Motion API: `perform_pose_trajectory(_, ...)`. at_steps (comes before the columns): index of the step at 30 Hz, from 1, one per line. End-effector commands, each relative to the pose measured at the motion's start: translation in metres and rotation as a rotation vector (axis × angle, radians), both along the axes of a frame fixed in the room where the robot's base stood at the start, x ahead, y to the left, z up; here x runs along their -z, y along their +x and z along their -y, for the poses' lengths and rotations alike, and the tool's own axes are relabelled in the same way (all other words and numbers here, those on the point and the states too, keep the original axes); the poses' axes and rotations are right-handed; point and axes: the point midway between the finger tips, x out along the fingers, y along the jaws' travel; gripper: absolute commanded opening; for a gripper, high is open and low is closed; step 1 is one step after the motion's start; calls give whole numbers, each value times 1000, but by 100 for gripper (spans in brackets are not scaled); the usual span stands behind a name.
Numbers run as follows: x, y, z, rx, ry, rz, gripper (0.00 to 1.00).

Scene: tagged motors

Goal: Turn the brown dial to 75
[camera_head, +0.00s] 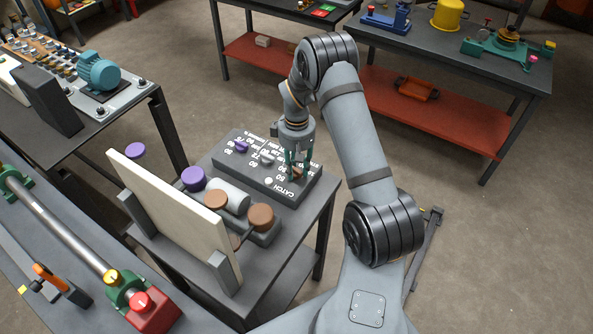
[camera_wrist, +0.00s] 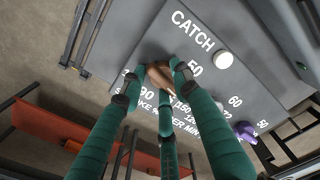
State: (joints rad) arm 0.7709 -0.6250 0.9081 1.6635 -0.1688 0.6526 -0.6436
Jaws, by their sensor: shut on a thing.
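The brown dial (camera_wrist: 157,72) sits on the dark grey panel between the green fingers of my gripper (camera_wrist: 155,84). The fingers close around it from both sides, with a third finger in front, and hide much of it. In the head view, my gripper (camera_head: 298,163) points down onto the right end of the panel (camera_head: 228,161), and only a small bit of brown (camera_head: 297,175) shows between the fingers. White scale numbers, among them 50 and 90, surround the dial. I cannot tell which value its pointer meets.
A purple dial (camera_head: 241,146) and a grey dial (camera_head: 267,159) sit on the same panel. A white button (camera_head: 268,181) lies beside the word CATCH. Purple and brown round knobs, a grey cylinder and an upright cream board (camera_head: 172,212) stand close in front.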

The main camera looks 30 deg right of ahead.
Motion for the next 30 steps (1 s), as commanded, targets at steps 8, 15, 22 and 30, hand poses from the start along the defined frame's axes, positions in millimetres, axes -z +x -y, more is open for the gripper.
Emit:
perform_pose_trajectory(8, 8, -7, -3, 241, 4, -17, 4)
perform_pose_trajectory(15, 7, -7, -5, 420, 3, -18, 4)
perform_pose_trajectory(22, 6, -7, -7, 535, 4, -21, 4)
perform_pose_trajectory(30, 4, -7, -8, 591, 4, -21, 4)
